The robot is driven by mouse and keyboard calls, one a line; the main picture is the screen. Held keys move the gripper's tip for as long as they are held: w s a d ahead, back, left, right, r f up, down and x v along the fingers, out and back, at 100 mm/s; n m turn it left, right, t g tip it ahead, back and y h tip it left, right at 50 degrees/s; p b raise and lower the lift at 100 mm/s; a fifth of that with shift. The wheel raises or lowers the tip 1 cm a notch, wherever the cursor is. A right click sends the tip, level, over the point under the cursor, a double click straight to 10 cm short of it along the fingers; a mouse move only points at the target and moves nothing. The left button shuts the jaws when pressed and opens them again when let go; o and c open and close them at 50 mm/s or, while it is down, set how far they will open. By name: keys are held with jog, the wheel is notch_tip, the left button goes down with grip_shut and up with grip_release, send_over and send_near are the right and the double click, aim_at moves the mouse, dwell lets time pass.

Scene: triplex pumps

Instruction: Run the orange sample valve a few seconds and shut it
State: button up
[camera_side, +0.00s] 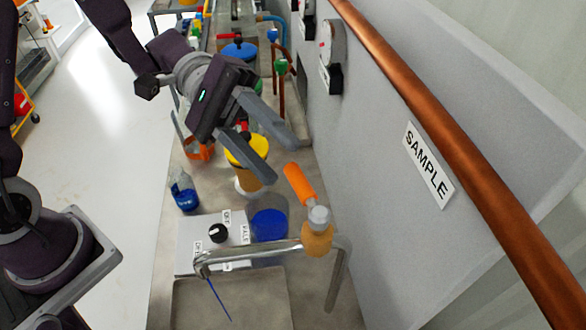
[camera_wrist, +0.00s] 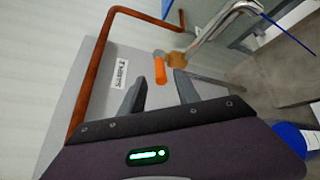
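The orange sample valve handle (camera_side: 299,184) slants up and left from the brass valve body (camera_side: 317,238) on a metal spout pipe (camera_side: 262,249). A thin blue stream (camera_side: 219,300) shows below the spout's left end; it also shows in the wrist view (camera_wrist: 286,35). My gripper (camera_side: 268,160) is open and empty, above and left of the handle in the side view. In the wrist view the handle (camera_wrist: 160,69) lies just beyond the gap between my fingertips (camera_wrist: 160,82), apart from both as far as I can tell. The white SAMPLE label (camera_side: 428,165) is on the grey panel.
A grey box with a black knob (camera_side: 218,233) and a blue round container (camera_side: 269,224) stand behind the spout. A yellow-topped container (camera_side: 246,151) and a blue flask (camera_side: 185,192) stand left of the valve. A copper pipe (camera_side: 440,130) runs along the panel. The basin (camera_side: 190,300) lies below the spout.

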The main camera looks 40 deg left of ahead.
jog(key=shift+w+a+r, duration=0.15)
jog(key=shift+a, duration=0.45)
jog(key=shift+d, duration=0.1)
jog(key=c, duration=0.3)
jog(key=s+d+m+g+y, duration=0.1)
jog(key=m+y, duration=0.1)
jog(key=s+d+m+g+y, duration=0.1)
jog(key=s+m+y, duration=0.1)
jog(key=s+d+m+g+y, duration=0.1)
jog(key=m+y, duration=0.1)
jog(key=shift+s+d+r+g, duration=0.1)
jog(key=shift+s+r+g, duration=0.25)
jog(key=shift+s+g, duration=0.05)
grip_shut()
jog(key=w+d+r+m+t+y, duration=0.2)
jog(key=w+r+t+y, duration=0.1)
jog(key=r+t+y, duration=0.15)
jog(key=w+d+r+m+t+y, duration=0.2)
jog(key=w+r+t+y, duration=0.1)
jog(key=r+t, duration=0.3)
notch_tip(320, 180, down, 10)
jog(key=shift+s+a, duration=0.35)
jog(key=shift+s, duration=0.1)
